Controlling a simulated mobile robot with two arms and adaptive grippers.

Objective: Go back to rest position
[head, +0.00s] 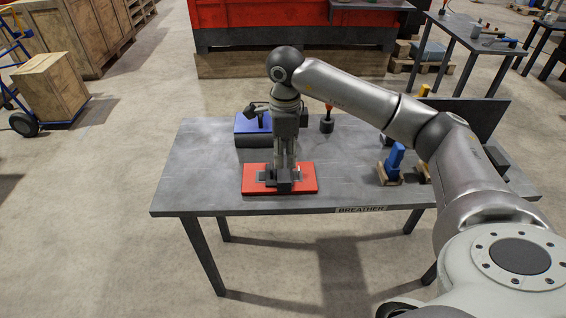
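My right arm reaches in from the right over the grey table (205,160). My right gripper (284,178) points down at the red plate (308,182) near the table's front edge. Its fingertips are at or just above a small grey part on the plate. I cannot tell whether they touch it, or whether the fingers are open or shut. The gripper and wrist hide the middle of the plate. My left gripper is not in view.
A blue box (246,125) with a dark object on it stands behind the gripper. A dark cylinder with an orange top (327,121) and a blue part on a wooden stand (393,161) are to the right. The table's left end is clear.

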